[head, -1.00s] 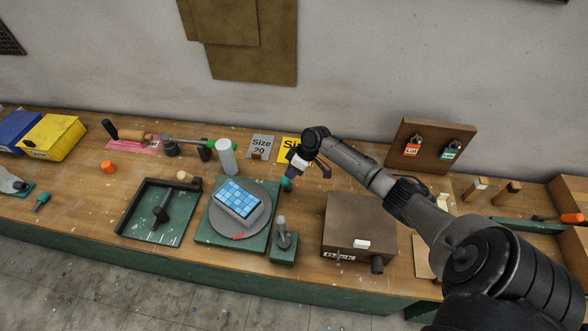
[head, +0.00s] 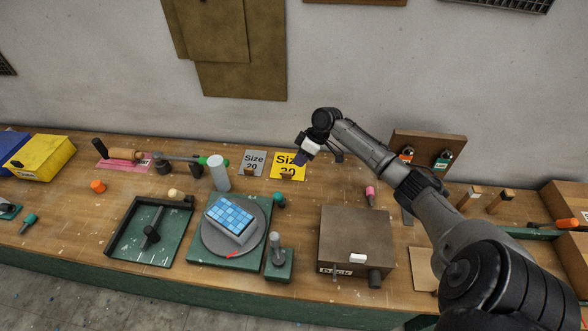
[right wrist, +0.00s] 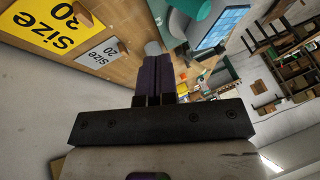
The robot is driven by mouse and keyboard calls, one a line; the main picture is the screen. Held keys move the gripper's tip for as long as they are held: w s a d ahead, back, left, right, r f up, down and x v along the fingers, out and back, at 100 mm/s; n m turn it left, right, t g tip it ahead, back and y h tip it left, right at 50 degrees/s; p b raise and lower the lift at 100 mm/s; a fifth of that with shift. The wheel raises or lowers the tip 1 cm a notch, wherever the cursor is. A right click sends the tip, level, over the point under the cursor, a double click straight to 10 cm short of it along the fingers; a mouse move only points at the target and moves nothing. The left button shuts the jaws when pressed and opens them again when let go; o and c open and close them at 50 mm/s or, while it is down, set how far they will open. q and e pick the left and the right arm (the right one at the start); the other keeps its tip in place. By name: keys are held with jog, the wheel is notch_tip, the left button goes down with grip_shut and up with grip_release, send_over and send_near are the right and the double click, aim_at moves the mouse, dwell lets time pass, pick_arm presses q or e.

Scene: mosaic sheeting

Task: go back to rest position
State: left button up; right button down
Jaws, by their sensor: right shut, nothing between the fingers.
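My right gripper (head: 300,160) hangs in the air above the back of the bench, in front of the yellow size card (head: 289,166). In the right wrist view its dark purple fingers (right wrist: 157,80) are pressed together with nothing between them. My right arm reaches in from the lower right of the head view. A blue mosaic sheet (head: 230,216) sits on a block on the round grey turntable (head: 211,241), left of and below the gripper. The sheet also shows in the right wrist view (right wrist: 222,27). My left gripper is not in view.
A brown box (head: 355,235) stands below the right arm, and a wooden board with tagged hooks (head: 430,142) stands behind it. A green tray (head: 127,240), a white cylinder (head: 219,175) and a grey size card (head: 252,163) are to the left. The air above the bench is open.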

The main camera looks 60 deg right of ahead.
jog(key=shift+v, duration=0.75)
